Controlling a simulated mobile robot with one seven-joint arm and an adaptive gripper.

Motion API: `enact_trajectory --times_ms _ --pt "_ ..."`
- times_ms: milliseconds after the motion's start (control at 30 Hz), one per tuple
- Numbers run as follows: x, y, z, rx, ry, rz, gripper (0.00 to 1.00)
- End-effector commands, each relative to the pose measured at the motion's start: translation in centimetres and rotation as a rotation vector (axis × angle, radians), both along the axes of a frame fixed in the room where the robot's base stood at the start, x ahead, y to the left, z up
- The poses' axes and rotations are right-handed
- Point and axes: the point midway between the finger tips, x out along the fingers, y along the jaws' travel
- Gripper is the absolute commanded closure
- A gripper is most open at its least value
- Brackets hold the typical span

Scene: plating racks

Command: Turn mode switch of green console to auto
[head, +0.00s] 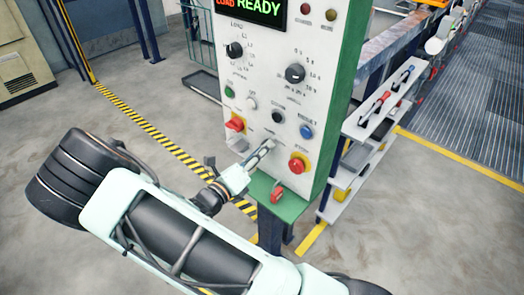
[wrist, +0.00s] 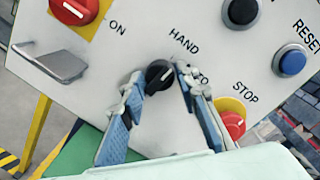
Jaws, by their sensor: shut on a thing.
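The green console (head: 345,75) has a white front panel with green sides. In the wrist view, its mode switch (wrist: 158,75) is a small black knob with a white pointer mark. The word HAND stands above it, and a label partly hidden by my right finger ends in "O" to its right. My gripper (head: 268,147) reaches the lower part of the panel; in the wrist view its two blue-padded fingers (wrist: 159,82) are shut on the knob from both sides. The mark seems to slant up and right. In the head view my fingers hide the knob.
Near the switch are a red STOP button (wrist: 232,124), a blue RESET button (wrist: 290,60), a black button (wrist: 240,12) and a red switch on yellow (wrist: 72,10) above a metal handle (wrist: 55,64). A red padlock-like item (head: 277,194) sits on the green ledge. Shelves (head: 372,125) stand right.

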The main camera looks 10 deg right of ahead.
Motion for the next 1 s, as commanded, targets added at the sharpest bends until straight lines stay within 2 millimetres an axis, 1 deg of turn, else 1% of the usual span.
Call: enact_trajectory --times_ms 267,700,1000 --pt "0.03 -0.03 -0.04 0.121 -0.174 -0.001 0.95" --pt "0.06 -0.02 -0.20 0.364 -0.509 -0.003 0.95" --pt "0.07 -0.02 -0.23 0.492 -0.685 -0.003 0.95"
